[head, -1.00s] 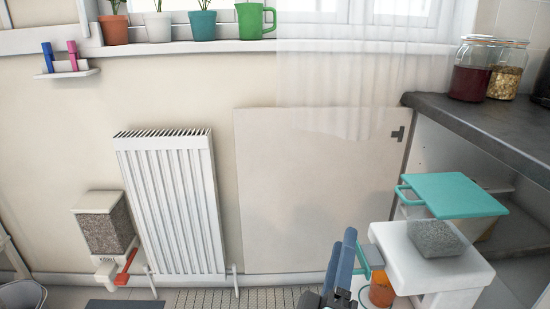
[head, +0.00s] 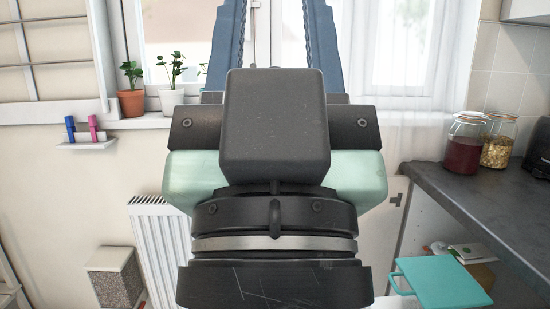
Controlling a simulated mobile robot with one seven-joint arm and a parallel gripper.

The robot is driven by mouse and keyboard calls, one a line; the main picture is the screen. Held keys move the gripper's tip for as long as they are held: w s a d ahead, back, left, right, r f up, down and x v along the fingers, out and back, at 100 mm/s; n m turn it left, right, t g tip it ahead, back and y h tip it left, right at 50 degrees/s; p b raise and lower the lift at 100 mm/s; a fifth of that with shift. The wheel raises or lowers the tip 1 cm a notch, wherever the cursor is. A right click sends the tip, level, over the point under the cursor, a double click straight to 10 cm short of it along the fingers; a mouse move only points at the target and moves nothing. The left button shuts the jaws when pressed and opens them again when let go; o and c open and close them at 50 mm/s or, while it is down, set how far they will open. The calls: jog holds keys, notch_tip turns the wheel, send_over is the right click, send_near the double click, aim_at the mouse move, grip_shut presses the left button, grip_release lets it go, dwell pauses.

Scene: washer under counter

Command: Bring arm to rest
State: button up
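My gripper (head: 272,30) is raised close in front of the head camera and fills the middle of the view. Its two blue fingers point up, well apart, with the window showing between them. The fingertips run out of the top of the picture. Nothing shows between the parts of the fingers in view. My dark wrist, with a pale green housing behind it, covers much of the wall and radiator.
A dark counter (head: 480,205) with two jars stands at right. Below it are a teal board (head: 443,283) and an open cabinet space. A white radiator (head: 152,245) is partly hidden. Potted plants (head: 131,98) stand on the windowsill, with a small pen shelf (head: 87,144) below.

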notch_tip(320, 180, up, 26)
jog(key=p, duration=2.3)
jog(key=shift+p, duration=0.3)
jog(key=shift+f, duration=0.15)
